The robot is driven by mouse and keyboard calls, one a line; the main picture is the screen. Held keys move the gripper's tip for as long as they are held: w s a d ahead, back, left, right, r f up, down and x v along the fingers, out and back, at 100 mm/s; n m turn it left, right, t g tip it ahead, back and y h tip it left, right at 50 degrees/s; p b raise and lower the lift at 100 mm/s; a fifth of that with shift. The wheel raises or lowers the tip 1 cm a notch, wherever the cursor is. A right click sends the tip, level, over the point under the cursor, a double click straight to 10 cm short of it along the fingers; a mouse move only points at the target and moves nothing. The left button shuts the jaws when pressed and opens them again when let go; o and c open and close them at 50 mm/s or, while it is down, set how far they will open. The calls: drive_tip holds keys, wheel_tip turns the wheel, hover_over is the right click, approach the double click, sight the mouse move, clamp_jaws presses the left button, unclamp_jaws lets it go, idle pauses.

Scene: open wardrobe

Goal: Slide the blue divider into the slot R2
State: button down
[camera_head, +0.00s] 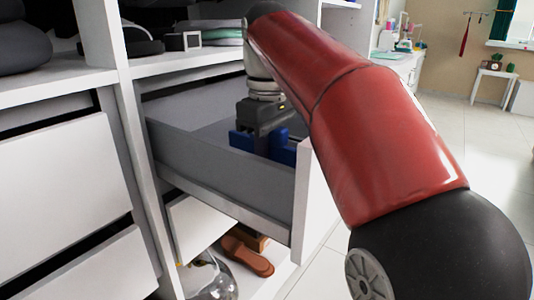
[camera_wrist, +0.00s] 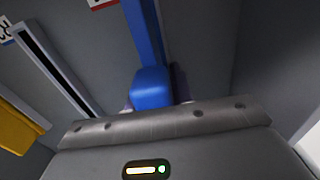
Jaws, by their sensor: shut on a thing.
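The blue divider (camera_head: 282,153) is low inside the open grey drawer (camera_head: 215,172). My gripper (camera_head: 264,130) points down into the drawer and is shut on the divider. In the wrist view the divider (camera_wrist: 151,85) runs from the gripper's edge up out of the picture. A long dark slot with a pale frame (camera_wrist: 55,68) lies to its left, apart from it. A label (camera_wrist: 6,32) sits at that slot's upper end, cut by the picture edge. I cannot tell for sure which slot is R2, or whether the divider's lower edge touches the floor.
A yellow piece (camera_wrist: 18,130) lies at the wrist view's left edge. Another label (camera_wrist: 102,3) shows at the top. The drawer's white front (camera_head: 316,185) stands close to my arm. Shelves with clothes are above, and brown shoes (camera_head: 247,256) are below.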

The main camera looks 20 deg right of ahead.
drive_tip(key=shift+r+p, duration=1.2)
drive_tip(key=shift+p, duration=0.25)
idle(0.7)
idle(0.4)
drive_tip(key=shift+r, duration=1.95)
